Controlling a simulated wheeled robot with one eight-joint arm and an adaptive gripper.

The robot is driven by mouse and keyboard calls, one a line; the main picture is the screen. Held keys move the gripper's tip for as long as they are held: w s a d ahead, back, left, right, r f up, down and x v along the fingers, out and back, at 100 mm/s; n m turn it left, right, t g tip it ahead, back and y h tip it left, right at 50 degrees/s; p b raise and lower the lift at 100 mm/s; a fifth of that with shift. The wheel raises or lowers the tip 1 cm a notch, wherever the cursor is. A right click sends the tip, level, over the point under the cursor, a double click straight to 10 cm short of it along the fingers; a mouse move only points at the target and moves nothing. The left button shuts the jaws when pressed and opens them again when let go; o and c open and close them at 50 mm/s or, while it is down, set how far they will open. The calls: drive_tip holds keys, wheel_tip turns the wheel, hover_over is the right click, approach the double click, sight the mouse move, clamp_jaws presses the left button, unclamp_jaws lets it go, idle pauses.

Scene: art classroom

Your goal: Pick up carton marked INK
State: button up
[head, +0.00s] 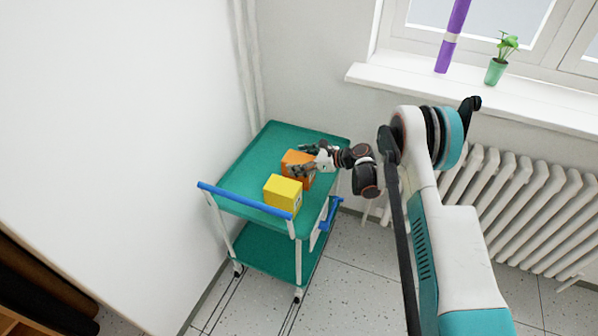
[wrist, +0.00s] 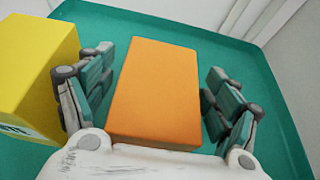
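An orange carton (head: 292,160) stands on the top shelf of a green cart. My gripper (head: 302,168) is at this carton. In the wrist view the orange carton (wrist: 157,92) lies between the two fingers of my gripper (wrist: 160,95), with a gap on each side, so the gripper is open around it. A yellow carton (head: 283,193) stands just in front of the orange one; in the wrist view the yellow carton (wrist: 38,75) is beside the left finger, with part of a label on its lower side. I cannot read INK on either carton.
The green cart (head: 258,152) has a blue handle (head: 243,200) and a lower shelf (head: 270,250). A white wall is at left. A radiator (head: 520,205) and a windowsill (head: 470,95) with a potted plant (head: 497,68) are at right. The cart's back left top is clear.

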clamp_jaws()
